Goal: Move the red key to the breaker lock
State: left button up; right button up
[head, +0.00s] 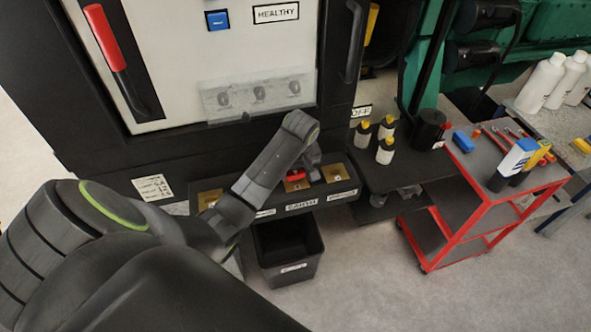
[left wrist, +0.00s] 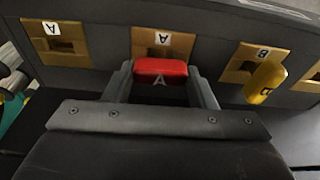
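A yellow key (left wrist: 265,82) is at the B plate to the right. My right gripper is not in view.
A dark bin (head: 288,250) stands below the bar. Yellow-capped bottles (head: 386,150) and a black cup (head: 428,130) stand on a dark surface to the right. A red cart (head: 505,190) with tools stands beyond. The cabinet (head: 230,60) rises behind the bar; grey floor is clear at the lower right.

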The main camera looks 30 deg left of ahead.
aim_at(296, 172)
pick_arm(q)
jog(key=c, duration=0.4)
jog(key=shift+o, duration=0.2)
jog(key=shift+r, duration=2.55)
jog(key=shift+w+d, duration=1.15)
jog(key=shift+w, duration=0.2)
jog(key=shift+w+d, duration=1.15)
jog(key=shift+w, duration=0.2)
jog(key=w+d, duration=0.3)
jog(key=shift+w+d, duration=0.15)
jog(key=shift+w, duration=0.25)
jog(key=shift+f, duration=0.1)
jog(key=shift+f+b, duration=0.4)
jog(key=shift+f, duration=0.55)
